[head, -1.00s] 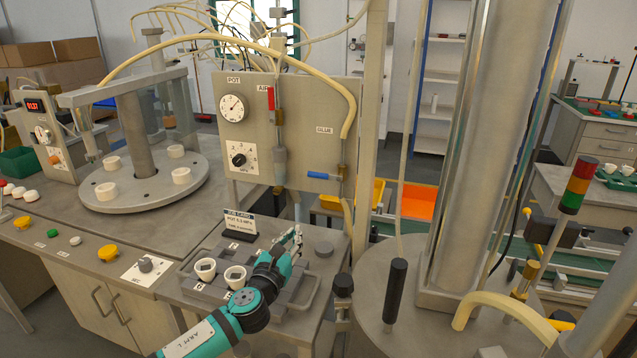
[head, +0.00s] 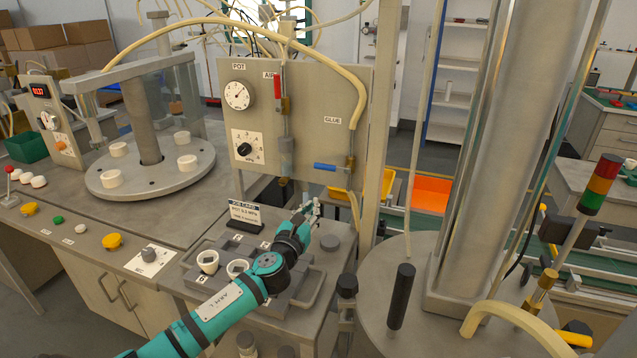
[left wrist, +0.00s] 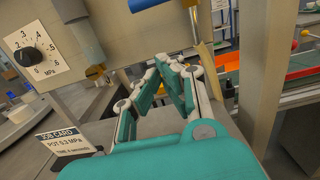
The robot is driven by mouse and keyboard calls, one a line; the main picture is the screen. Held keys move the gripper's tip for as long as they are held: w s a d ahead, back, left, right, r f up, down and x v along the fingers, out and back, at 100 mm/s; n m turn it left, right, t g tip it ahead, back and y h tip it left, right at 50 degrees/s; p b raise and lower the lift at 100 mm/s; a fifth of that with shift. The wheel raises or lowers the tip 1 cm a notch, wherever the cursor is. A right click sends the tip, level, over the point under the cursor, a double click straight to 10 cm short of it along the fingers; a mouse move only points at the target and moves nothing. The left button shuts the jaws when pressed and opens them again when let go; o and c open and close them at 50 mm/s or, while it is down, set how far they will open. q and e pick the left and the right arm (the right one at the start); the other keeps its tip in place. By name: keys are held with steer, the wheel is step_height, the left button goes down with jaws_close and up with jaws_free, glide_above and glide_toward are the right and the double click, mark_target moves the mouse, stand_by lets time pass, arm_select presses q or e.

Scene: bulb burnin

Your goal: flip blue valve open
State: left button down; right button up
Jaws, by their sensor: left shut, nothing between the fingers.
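The blue valve handle (head: 326,167) lies level, pointing left from the upright glue pipe (head: 351,172) under the GLUE label. My left gripper (head: 311,207) is below the handle and apart from it, above the grey tray block. Its fingers are shut with nothing between them. In the left wrist view the blue handle (left wrist: 147,3) is cut by the top edge, above the closed fingers (left wrist: 172,66). The glue pipe's lower end (left wrist: 204,52) hangs just right of the fingers. My right gripper is not in view.
A red air valve handle (head: 278,87) is higher on the grey panel (head: 312,100). White cups (head: 208,261) stand on the tray beside my arm. The job card (head: 244,214) stands behind them. A metal post (head: 388,120) is right of the glue pipe.

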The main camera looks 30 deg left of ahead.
mark_target(325, 167)
arm_select(q)
steer(key=w+a+r+p, duration=0.1)
steer(key=w+r+p, duration=0.1)
steer(key=w+r, duration=0.2)
steer(key=shift+x, duration=0.9)
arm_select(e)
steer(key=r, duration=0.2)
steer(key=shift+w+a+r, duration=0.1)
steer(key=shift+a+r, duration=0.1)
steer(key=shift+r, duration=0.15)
arm_select(q)
steer(key=shift+w, duration=0.1)
steer(key=shift+r+p, duration=0.1)
steer(key=shift+p, duration=0.25)
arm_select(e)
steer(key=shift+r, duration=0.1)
arm_select(q)
steer(key=shift+a+r+m+p, duration=0.1)
steer(key=shift+r+m+p, duration=0.1)
steer(key=shift+m+p, duration=0.15)
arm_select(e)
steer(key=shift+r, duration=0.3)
